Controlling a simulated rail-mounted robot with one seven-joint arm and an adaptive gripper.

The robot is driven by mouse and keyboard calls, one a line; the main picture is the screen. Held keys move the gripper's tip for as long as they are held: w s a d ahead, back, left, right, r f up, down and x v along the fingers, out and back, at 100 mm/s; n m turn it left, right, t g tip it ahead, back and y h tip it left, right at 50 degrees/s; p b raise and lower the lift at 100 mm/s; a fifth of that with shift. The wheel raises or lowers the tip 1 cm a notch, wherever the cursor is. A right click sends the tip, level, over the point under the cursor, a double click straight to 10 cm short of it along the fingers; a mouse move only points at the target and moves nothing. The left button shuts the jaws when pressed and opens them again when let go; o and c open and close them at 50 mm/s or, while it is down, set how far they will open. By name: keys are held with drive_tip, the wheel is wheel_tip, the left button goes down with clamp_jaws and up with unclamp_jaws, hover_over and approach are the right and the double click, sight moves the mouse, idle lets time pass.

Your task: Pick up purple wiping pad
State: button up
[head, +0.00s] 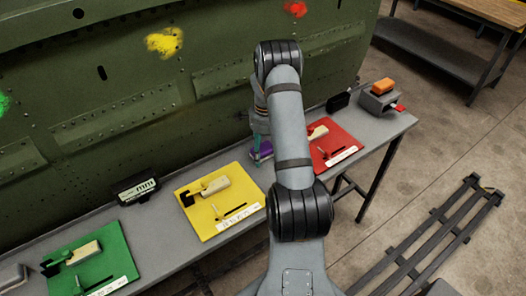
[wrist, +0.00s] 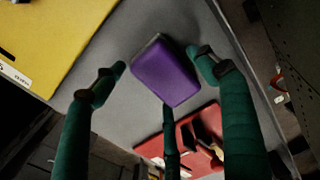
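The purple wiping pad (wrist: 166,72) lies on the grey table between the yellow mat and the red mat. In the head view the pad (head: 263,151) is partly hidden behind my arm. My gripper (wrist: 160,75) has dark green fingers and is open. In the wrist view one finger is left of the pad and one is right of it, with a gap showing at the left. A third finger reaches toward the pad's lower edge. I cannot tell whether that finger or the right one touches the pad.
The yellow mat (head: 245,212), red mat (head: 346,156) and green mat (head: 117,257) hold small tools. A black labelled device (head: 136,190) and a grey block with an orange piece (head: 383,87) stand on the table (head: 160,235). The green fuselage panel (head: 130,100) rises behind it.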

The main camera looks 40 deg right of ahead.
drive_tip(key=c, duration=0.9)
drive_tip(key=shift+r, duration=0.1)
drive_tip(key=shift+w+r+b, duration=0.1)
drive_tip(key=shift+r+b, duration=0.25)
drive_tip(key=shift+r, duration=0.25)
drive_tip(key=r, duration=0.1)
drive_tip(key=r+b, duration=0.1)
drive_tip(key=shift+s+d+r, duration=0.2)
drive_tip(key=shift+r, duration=0.2)
drive_tip(key=s+d+r, duration=0.2)
drive_tip(key=s+d+r+b, duration=0.1)
drive_tip(key=s+d+r, duration=0.1)
drive_tip(key=s+d, duration=0.1)
drive_tip(key=s+d+r+b, duration=0.1)
drive_tip(key=s+d+r, duration=0.1)
drive_tip(key=s+r, duration=0.1)
drive_tip(key=shift+s+d, duration=0.15)
drive_tip(key=shift+d, duration=0.15)
drive_tip(key=o, duration=0.6)
drive_tip(key=shift+f, duration=0.1)
drive_tip(key=c, duration=0.5)
